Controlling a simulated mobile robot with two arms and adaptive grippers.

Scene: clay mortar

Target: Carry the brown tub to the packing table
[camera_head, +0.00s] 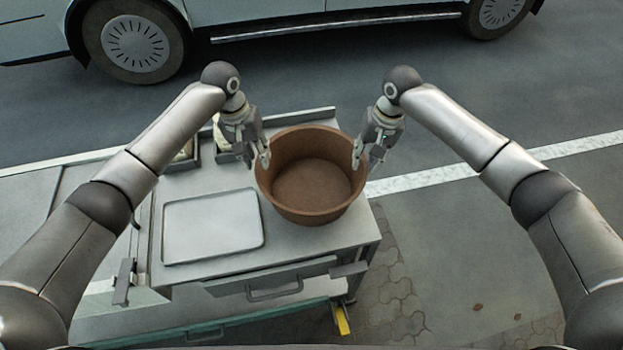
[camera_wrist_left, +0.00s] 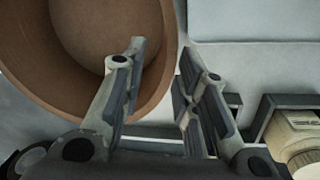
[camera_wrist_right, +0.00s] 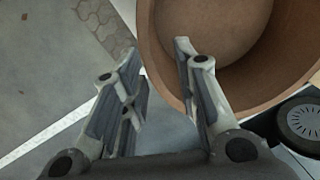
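The brown tub (camera_head: 312,208) is round, open at the top and looks empty. It stands upright on the grey work surface (camera_head: 335,236), near its right end. My left gripper (camera_head: 259,158) is at the tub's left rim and my right gripper (camera_head: 360,157) is at its right rim. In the left wrist view, the tub (camera_wrist_left: 105,22) has its rim between my two parted fingers, one inside and one outside. The right wrist view shows the same at the opposite rim of the tub (camera_wrist_right: 205,30). Both grippers look open, and finger contact cannot be told.
A flat light-grey tray (camera_head: 213,226) lies left of the tub. Compartments with pale containers (camera_head: 185,150) are behind it. A drawer handle (camera_head: 274,290) projects at the front. A parked vehicle (camera_head: 300,18) stands across the road.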

